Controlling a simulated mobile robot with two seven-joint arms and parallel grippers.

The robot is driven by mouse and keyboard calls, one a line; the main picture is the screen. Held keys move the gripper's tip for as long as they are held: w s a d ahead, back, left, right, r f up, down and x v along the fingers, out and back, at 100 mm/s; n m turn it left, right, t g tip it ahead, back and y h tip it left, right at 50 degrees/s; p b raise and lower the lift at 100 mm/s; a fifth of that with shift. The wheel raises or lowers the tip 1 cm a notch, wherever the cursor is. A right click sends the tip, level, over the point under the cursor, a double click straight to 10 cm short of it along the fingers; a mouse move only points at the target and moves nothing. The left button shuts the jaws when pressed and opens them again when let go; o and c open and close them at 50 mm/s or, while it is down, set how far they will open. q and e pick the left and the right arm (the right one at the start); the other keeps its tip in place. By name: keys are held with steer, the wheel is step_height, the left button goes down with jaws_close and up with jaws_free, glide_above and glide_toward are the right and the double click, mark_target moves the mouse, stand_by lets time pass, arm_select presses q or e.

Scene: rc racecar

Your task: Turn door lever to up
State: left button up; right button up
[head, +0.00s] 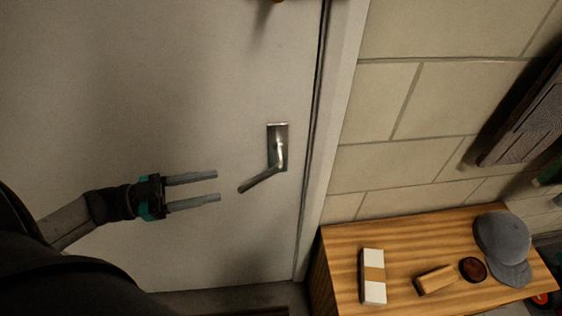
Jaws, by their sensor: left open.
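The door lever (261,179) is a metal handle on a rectangular plate (278,133) near the right edge of the pale door (130,90). The lever runs from the plate down and to the left in the picture, tilted below horizontal. My left gripper (219,186) is left of the lever's free end, with its two grey fingers apart and pointing right. It is open and empty, with a small gap in the picture between the fingertips and the lever end. My right gripper is not in view.
A wooden cabinet (335,250) stands right of the door, against a block wall (430,120). On it lie a banded white box (372,285), a brush (437,279), a dark round item (473,269) and a grey cap (502,240). The space before the door looks clear.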

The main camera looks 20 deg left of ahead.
mark_target(269, 176)
arm_select(q)
steer(key=x, duration=1.5)
steer(key=shift+s+f, duration=0.1)
steer(key=shift+c, duration=0.4)
jaws_close()
stand_by(0.4)
